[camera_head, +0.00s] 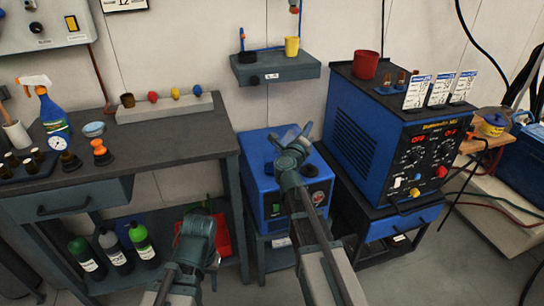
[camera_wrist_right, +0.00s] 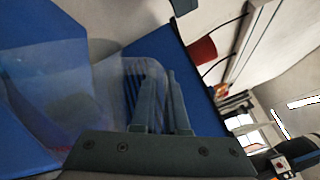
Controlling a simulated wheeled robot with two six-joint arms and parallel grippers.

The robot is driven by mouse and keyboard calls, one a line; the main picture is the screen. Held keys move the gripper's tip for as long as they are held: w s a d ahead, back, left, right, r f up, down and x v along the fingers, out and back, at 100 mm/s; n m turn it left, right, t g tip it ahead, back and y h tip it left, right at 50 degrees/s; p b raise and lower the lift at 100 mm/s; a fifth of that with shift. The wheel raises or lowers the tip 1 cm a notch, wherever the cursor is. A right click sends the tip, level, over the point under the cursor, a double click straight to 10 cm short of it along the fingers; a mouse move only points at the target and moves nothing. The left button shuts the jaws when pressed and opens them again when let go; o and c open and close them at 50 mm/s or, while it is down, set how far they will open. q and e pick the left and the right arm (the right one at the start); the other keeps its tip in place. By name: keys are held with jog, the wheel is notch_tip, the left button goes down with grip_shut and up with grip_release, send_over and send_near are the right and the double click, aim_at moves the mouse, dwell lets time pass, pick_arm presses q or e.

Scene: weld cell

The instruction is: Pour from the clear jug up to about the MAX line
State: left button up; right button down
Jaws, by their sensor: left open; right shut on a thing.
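My right gripper (camera_head: 292,150) is above the blue box-shaped unit (camera_head: 262,192) in the middle of the head view. In the right wrist view its two fingers (camera_wrist_right: 160,85) are close together, shut on the clear jug (camera_wrist_right: 82,100). The jug is see-through, with blue surfaces showing behind it. Its outline and liquid level cannot be made out in the head view. No MAX line can be read on the blue unit. My left gripper (camera_head: 203,210) is open and low in front of the red bin (camera_head: 223,238), apart from the unit.
The workbench (camera_head: 190,140) with a spray bottle (camera_head: 50,108) stands at left. A welding machine (camera_head: 350,125) carrying a red cup (camera_head: 366,65) stands close at right. A wall shelf (camera_head: 280,72) with a yellow cup (camera_head: 292,47) hangs behind the unit.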

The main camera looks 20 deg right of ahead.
dwell(0.9)
jog(key=shift+w+a+r+n+p, duration=0.3)
jog(key=shift+a+r+n+p, duration=0.15)
jog(key=shift+n, duration=0.45)
dwell(2.3)
jog(key=shift+d, duration=0.1)
jog(key=shift+s+d+f+m+b, duration=0.25)
jog(key=shift+f+m+b, duration=0.1)
jog(key=shift+f+b, duration=0.1)
jog(key=shift+s+d+f+m+b, duration=0.2)
jog(key=shift+s+f+m+b, duration=0.05)
jog(key=shift+f+m+b, duration=0.15)
jog(key=shift+s+d+r+m+p, duration=0.35)
jog(key=shift+d+m+p, duration=0.15)
jog(key=shift+m, duration=0.35)
jog(key=shift+s+d+f+m+b, duration=0.15)
jog(key=shift+f+m+b, duration=0.15)
jog(key=shift+f+b, duration=0.25)
jog(key=shift+d+f+m+b, duration=0.15)
jog(key=shift+f+m+b, duration=0.15)
jog(key=shift+f+b, duration=0.2)
jog(key=shift+m, duration=0.3)
jog(key=shift+r, duration=0.15)
jog(key=shift+s+d+m, duration=0.3)
jog(key=shift+d+m, duration=0.15)
jog(key=shift+m, duration=0.45)
